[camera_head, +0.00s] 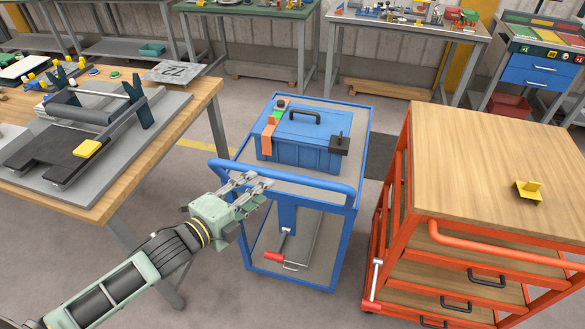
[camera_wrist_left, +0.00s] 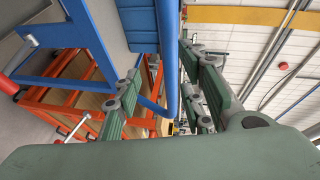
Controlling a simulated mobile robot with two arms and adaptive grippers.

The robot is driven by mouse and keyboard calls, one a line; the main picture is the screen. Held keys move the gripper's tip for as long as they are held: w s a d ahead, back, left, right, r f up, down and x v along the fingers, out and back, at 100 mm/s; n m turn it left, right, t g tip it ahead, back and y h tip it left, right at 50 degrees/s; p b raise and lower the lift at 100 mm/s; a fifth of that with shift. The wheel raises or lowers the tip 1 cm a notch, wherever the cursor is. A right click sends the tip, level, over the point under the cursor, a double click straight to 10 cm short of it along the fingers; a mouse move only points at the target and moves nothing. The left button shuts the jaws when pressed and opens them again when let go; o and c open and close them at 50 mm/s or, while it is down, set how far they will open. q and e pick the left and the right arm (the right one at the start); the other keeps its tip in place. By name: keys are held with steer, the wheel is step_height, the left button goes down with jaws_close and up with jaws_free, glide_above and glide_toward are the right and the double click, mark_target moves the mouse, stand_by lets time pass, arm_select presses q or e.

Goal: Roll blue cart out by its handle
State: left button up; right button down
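The blue cart (camera_head: 356,155) stands between the wooden workbench and the orange cart. Its blue handle (camera_head: 312,188) is a curved bar along its near side. My left gripper (camera_head: 256,184) is at the left part of this handle, its fingers pointing towards the cart. In the left wrist view the handle bar (camera_wrist_left: 168,50) runs between the fingers of the left gripper (camera_wrist_left: 168,92), with gaps showing on both sides. The left gripper looks open; I cannot tell whether a finger touches the bar. My right gripper is in neither view.
A blue toolbox (camera_head: 300,140) sits on the cart's top. The orange cart (camera_head: 480,150) stands close on the right, its orange handle facing me. The wooden workbench (camera_head: 190,115) is on the left. Grey floor is free in front of the blue cart.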

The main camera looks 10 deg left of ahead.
mark_target(275, 178)
arm_select(q)
steer(key=shift+m, duration=0.3)
steer(key=x, duration=0.2)
steer(key=r+p+x, duration=0.1)
steer(key=x, duration=0.4)
steer(key=shift+w+d+r, duration=0.2)
steer(key=shift+w+d, duration=0.1)
steer(key=shift+d, duration=0.25)
jaws_close()
